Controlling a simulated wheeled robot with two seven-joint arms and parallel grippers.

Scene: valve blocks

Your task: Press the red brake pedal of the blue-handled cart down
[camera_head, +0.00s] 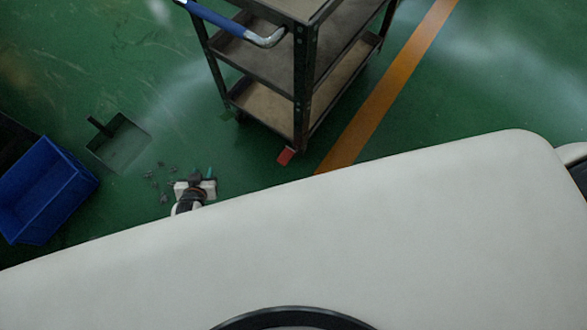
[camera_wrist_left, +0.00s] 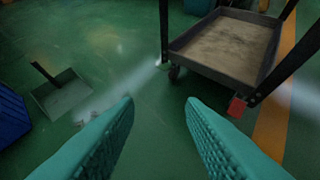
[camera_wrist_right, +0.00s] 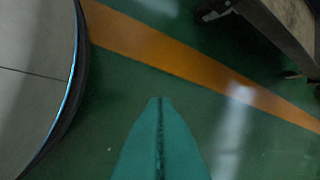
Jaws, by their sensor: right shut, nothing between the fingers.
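The cart (camera_head: 268,110) is a dark three-shelf trolley with a blue handle (camera_head: 222,18), at the top middle of the head view. Its red brake pedal (camera_head: 286,156) sticks out low at the near corner. The pedal also shows in the left wrist view (camera_wrist_left: 237,106), right of my left fingers and beyond them. My left gripper (camera_head: 210,176) is left of the pedal and apart from it. Its teal fingers (camera_wrist_left: 160,102) are spread and empty. My right gripper (camera_wrist_right: 160,100) is shut and empty above the green floor; the head view does not show it.
A green pedal (camera_head: 227,116) sits at the cart's left corner. A blue bin (camera_head: 45,190), a dustpan (camera_head: 122,143) and grey debris (camera_head: 158,180) are on the left. An orange floor stripe (camera_head: 385,100) runs right of the cart. Green floor is clear between my left gripper and the cart.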

